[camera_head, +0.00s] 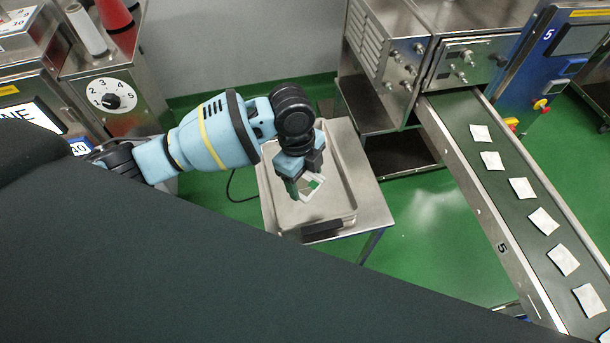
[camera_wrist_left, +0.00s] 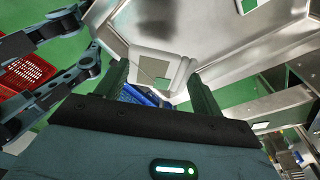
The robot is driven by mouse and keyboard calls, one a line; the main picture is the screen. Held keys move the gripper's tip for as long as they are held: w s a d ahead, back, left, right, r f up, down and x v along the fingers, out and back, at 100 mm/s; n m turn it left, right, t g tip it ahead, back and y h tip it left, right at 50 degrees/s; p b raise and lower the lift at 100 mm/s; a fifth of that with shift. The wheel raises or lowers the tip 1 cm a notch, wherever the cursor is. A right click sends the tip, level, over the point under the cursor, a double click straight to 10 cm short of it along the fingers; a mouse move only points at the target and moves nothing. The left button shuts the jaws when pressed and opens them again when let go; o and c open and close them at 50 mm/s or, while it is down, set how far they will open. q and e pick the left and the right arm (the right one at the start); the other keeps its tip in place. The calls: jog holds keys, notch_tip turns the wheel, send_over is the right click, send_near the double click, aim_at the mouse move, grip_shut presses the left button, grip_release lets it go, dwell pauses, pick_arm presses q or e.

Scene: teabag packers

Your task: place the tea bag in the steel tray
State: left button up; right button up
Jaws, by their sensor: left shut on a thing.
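The tray is shallow, with a raised rim, and stands on a small steel table. The wrist view shows the tea bag (camera_wrist_left: 153,66) at the tips of the fingers of my left gripper (camera_wrist_left: 158,82), with the tray's metal (camera_wrist_left: 205,35) behind it. How high the bag is above the tray is hard to tell. My right gripper is not in view.
A conveyor (camera_head: 520,205) at the right carries several white tea bags. A steel machine (camera_head: 395,60) stands behind the tray, and another with a numbered dial (camera_head: 112,98) is at the left. In the wrist view a red crate (camera_wrist_left: 25,75) is at the left.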

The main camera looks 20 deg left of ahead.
aim_at(310, 190)
pick_arm(q)
jog(key=m, duration=0.1)
jog(key=w+m, duration=0.2)
jog(key=shift+d+r+g, duration=0.25)
jog(key=shift+r+g, duration=0.05)
jog(key=shift+r, duration=0.05)
jog(key=shift+f+b, duration=0.65)
jog(key=shift+f, duration=4.35)
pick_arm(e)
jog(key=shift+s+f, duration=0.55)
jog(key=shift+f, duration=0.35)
pick_arm(q)
jog(key=shift+f, duration=0.15)
jog(key=o, duration=0.9)
